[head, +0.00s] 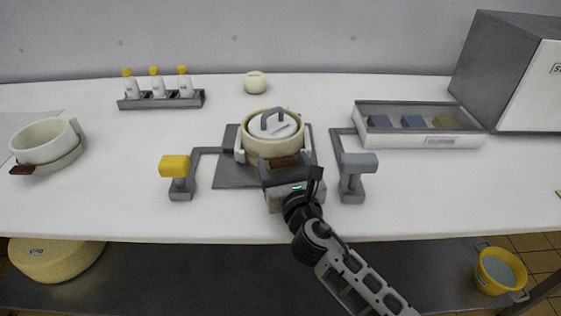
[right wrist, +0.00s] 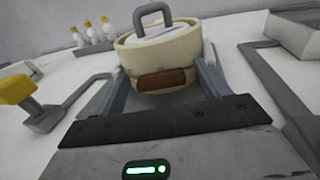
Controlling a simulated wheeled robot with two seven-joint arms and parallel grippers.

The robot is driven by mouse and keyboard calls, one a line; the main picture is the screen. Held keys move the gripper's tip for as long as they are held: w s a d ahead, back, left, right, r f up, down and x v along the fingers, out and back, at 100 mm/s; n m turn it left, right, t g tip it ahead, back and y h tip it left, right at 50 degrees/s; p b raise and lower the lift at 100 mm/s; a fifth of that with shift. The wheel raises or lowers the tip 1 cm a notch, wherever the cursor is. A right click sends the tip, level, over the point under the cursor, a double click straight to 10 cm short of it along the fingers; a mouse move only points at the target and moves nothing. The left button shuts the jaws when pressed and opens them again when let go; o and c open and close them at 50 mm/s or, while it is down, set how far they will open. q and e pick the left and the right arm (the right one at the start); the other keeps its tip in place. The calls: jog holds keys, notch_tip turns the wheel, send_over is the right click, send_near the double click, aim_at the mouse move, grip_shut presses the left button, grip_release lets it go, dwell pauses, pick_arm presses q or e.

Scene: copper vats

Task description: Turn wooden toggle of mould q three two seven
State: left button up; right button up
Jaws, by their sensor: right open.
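A round cream mould (head: 258,146) with a pale lid and grey handle (head: 272,120) stands on a dark grey plate at mid-table. Its brown wooden toggle (head: 284,161) is on the near side and lies roughly level in the right wrist view (right wrist: 160,79). I cannot read any number on the mould. My right gripper (head: 274,158) is open in front of it. In the right wrist view its two fingers (right wrist: 160,85) reach toward either side of the mould, with the toggle between them; I cannot tell whether they touch. My left gripper is not in view.
A yellow-topped post (head: 175,166) and a grey-topped post (head: 358,164) flank the plate. Another cream mould (head: 45,143) with a wooden piece sits far left. A bottle rack (head: 162,101), small round pot (head: 255,83), open tray (head: 430,139) and grey box (head: 500,75) stand behind.

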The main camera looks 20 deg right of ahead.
jog(key=shift+s, duration=0.1)
jog(key=c, duration=1)
jog(key=m, duration=0.4)
jog(key=o, duration=1)
